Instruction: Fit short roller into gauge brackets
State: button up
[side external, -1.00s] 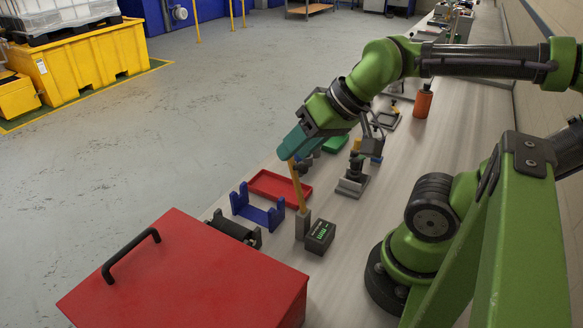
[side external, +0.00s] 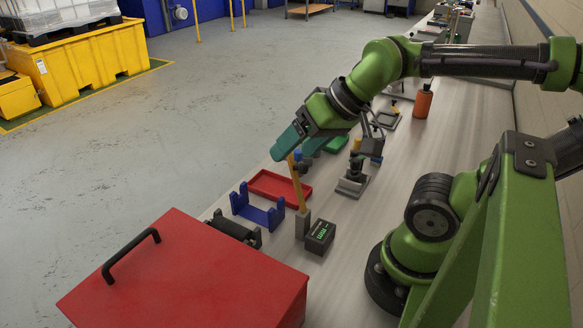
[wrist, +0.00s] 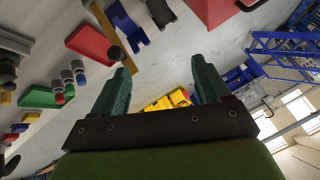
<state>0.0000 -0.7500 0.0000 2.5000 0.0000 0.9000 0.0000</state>
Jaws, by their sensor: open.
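The blue brackets (side external: 257,208) are two uprights on a shared base on the bench, also seen in the wrist view (wrist: 127,24). A dark roller-like part (side external: 234,230) lies just in front of them, partly hidden by the red box; it also shows in the wrist view (wrist: 161,11). I cannot tell for certain that it is the short roller. My gripper (side external: 302,146) is open, teal fingers spread, above the bench beyond the brackets. In the wrist view (wrist: 163,84) nothing is between the fingertips.
A yellow upright bar (side external: 297,187) in a grey block stands close under my fingers. A black display box (side external: 320,236) sits beside it. A red tray (side external: 280,186) lies behind the brackets. A large red box (side external: 190,275) fills the near end. An orange bottle (side external: 422,103) stands farther back.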

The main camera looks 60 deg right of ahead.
jog(key=shift+w, duration=0.1)
jog(key=n+g, duration=0.4)
jog(key=g, duration=0.3)
send_over(231, 224)
jog(key=d, duration=0.3)
notch_tip(231, 224, down, 5)
jog(key=f, duration=0.4)
jog(key=a+f, duration=0.1)
jog(key=f, duration=0.2)
jog(key=a+f, duration=0.1)
jog(key=f, duration=0.3)
jog(key=shift+s+a+f, duration=0.15)
jog(key=shift+s+f, duration=0.05)
jog(key=shift+f, duration=0.15)
jog(key=shift+w+a+f, duration=0.15)
jog(key=shift+a+f, duration=0.05)
jog(key=shift+f, duration=1.15)
jog(key=shift+w+a+f, duration=0.1)
jog(key=shift+a+f, duration=0.05)
jog(key=shift+f, duration=1.15)
jog(key=c, duration=1.3)
